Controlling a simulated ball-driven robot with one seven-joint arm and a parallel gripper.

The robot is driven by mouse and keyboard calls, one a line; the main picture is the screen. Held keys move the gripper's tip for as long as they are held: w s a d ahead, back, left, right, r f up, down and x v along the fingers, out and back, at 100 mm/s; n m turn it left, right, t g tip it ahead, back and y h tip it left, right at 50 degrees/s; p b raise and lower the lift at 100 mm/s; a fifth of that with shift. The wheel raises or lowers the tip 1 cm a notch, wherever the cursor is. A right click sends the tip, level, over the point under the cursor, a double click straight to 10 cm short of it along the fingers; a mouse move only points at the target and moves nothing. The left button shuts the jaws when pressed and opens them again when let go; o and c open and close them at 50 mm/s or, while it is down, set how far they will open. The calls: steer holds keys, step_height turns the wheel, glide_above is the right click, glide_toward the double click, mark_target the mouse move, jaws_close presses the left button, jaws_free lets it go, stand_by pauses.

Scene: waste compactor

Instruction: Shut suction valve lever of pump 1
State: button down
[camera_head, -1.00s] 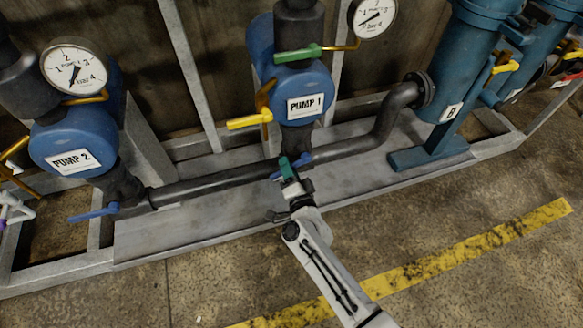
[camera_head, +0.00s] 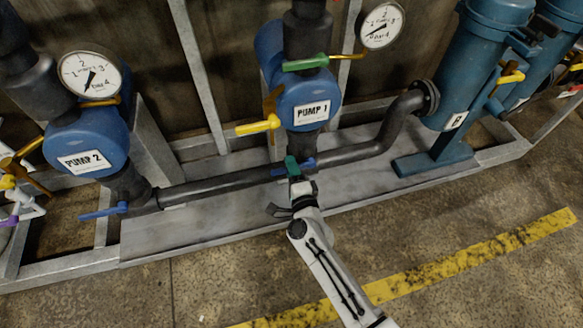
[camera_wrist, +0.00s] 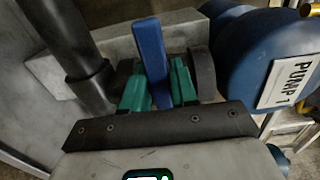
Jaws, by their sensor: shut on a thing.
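Pump 1 (camera_head: 311,85) is a blue pump with a white label, and its label also shows in the wrist view (camera_wrist: 289,82). Below it, a blue lever (camera_head: 309,163) sits at the black pipe joint. In the wrist view the blue lever (camera_wrist: 150,55) stands between the green fingers of my gripper (camera_wrist: 158,88). My gripper (camera_head: 292,166) is shut on this lever. In the head view the fingers hide the lever's middle.
Pump 2 (camera_head: 83,148) stands at left with its own blue lever (camera_head: 103,212). Pump 1 also has a yellow lever (camera_head: 258,126) and a green lever (camera_head: 306,63). A black pipe (camera_head: 220,186) runs along the grey base frame (camera_head: 190,232). The floor in front is clear.

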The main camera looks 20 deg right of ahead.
steer(key=c, duration=1)
jaws_free()
steer(key=shift+o, duration=0.2)
steer(key=s+p, duration=0.2)
steer(key=s, duration=0.8)
steer(key=shift+s, duration=0.4)
